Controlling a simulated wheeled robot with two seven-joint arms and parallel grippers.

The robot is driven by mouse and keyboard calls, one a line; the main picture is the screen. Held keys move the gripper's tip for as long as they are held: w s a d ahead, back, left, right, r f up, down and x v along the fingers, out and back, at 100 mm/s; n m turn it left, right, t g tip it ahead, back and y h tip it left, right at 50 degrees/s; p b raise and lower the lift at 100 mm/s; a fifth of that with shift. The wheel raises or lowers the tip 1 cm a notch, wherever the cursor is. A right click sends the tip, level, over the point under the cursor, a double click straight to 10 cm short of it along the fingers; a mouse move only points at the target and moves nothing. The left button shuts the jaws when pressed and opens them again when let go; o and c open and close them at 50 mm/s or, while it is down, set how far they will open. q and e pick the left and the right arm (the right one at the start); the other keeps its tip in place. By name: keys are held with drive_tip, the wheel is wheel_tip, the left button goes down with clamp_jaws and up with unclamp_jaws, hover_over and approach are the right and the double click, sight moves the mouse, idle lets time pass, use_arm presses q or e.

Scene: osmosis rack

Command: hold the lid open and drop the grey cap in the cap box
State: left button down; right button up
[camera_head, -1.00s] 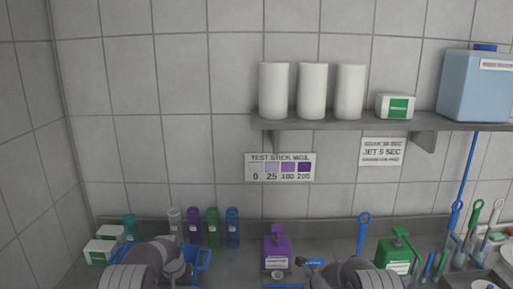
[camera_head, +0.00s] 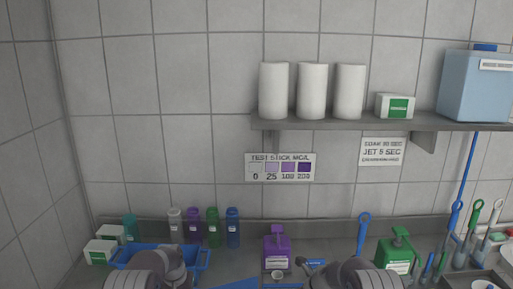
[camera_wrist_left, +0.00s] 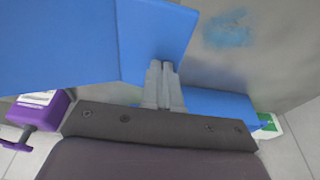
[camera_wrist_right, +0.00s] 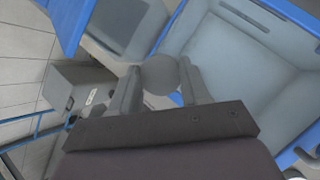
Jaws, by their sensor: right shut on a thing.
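The grey cap (camera_wrist_right: 160,76) is round and sits between the fingers of my right gripper (camera_wrist_right: 160,82), which is shut on it. In the right wrist view, a grey tray or basin with a blue rim (camera_wrist_right: 240,65) lies behind and right of the cap. A small grey box with a label (camera_wrist_right: 80,88) is to the left; I cannot tell whether it is the cap box. My left gripper (camera_wrist_left: 162,72) has its fingers together, against or just in front of a blue panel (camera_wrist_left: 155,35), possibly the lid.
A blue bin (camera_head: 200,258) stands at left, near several bottles (camera_head: 212,228). A purple bottle (camera_head: 277,250) and a green bottle (camera_head: 397,252) stand along the wall. A shelf (camera_head: 340,124) holds white rolls and a blue box (camera_head: 474,85).

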use_arm(q)
drive_tip(key=shift+f, duration=1.4)
use_arm(e)
drive_tip(key=a+f, duration=0.1)
drive_tip(key=a, duration=1)
idle(0.4)
drive_tip(key=shift+f, duration=0.1)
drive_tip(key=o, duration=1.1)
drive_tip(key=shift+c, duration=0.2)
